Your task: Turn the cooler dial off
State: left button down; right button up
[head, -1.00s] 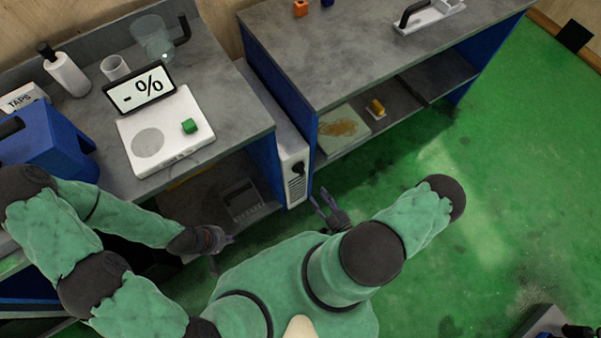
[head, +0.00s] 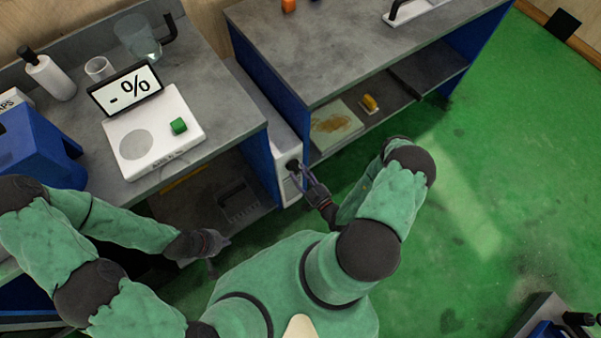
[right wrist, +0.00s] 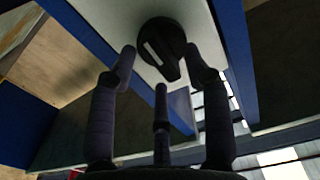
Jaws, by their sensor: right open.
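The cooler (head: 284,136) is a narrow white cabinet standing in the gap between the two benches. Its black dial (head: 293,165) is on the front face, near the top. In the right wrist view the dial (right wrist: 163,46) is round with a pale mark and a pointed ridge. My right gripper (head: 302,176) is open just in front of the dial. In the right wrist view its fingers (right wrist: 160,68) lie on either side of the dial's lower part; I cannot tell whether they touch it. My left gripper (head: 220,243) is low beside the left bench; its jaws are too small to read.
The right bench (head: 330,45) has a lower shelf with a board (head: 335,125). Green floor (head: 490,150) is free on the right.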

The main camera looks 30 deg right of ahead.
jog(key=shift+w, duration=0.35)
grip_shut()
